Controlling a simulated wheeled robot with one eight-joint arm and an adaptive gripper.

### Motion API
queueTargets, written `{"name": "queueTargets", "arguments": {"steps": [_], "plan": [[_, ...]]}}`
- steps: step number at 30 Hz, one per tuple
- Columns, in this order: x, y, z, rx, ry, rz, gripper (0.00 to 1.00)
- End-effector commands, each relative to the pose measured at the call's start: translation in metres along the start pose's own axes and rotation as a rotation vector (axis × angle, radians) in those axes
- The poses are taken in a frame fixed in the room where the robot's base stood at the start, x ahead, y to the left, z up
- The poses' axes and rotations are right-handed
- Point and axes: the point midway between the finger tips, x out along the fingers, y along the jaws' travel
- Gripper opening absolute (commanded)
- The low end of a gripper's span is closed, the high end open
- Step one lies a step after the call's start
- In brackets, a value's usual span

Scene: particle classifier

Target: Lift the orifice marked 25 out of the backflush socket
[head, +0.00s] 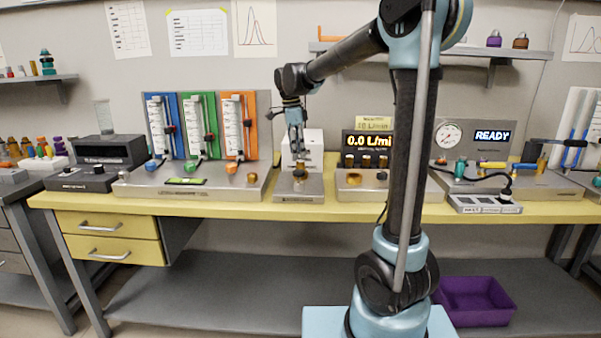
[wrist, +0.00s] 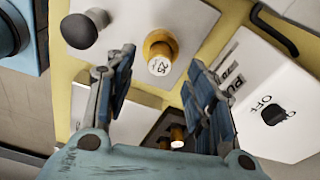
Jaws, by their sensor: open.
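The orifice marked 25 (wrist: 160,62) is a brass-coloured plug with a pale top. It stands in the backflush socket on a light grey plate (wrist: 130,30). In the head view the orifice (head: 300,174) shows small on the grey base (head: 298,196). My gripper (wrist: 158,72) is open, with one blue-padded finger on each side of the orifice in the wrist view. In the head view my gripper (head: 297,150) points down above the orifice. I cannot tell whether the fingers touch it, and the socket rim is mostly hidden.
A dark round knob (wrist: 85,28) is on the plate. The flowmeter stand (head: 195,180) is left, and a brass-fitted unit (head: 362,188) is right.

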Motion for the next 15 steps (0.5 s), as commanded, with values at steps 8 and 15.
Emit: {"name": "queueTargets", "arguments": {"steps": [8,15], "plan": [[0.022,-0.001,-0.004,0.001,0.000,0.000,0.49],[0.051,-0.003,-0.006,0.001,0.000,0.000,0.49]]}}
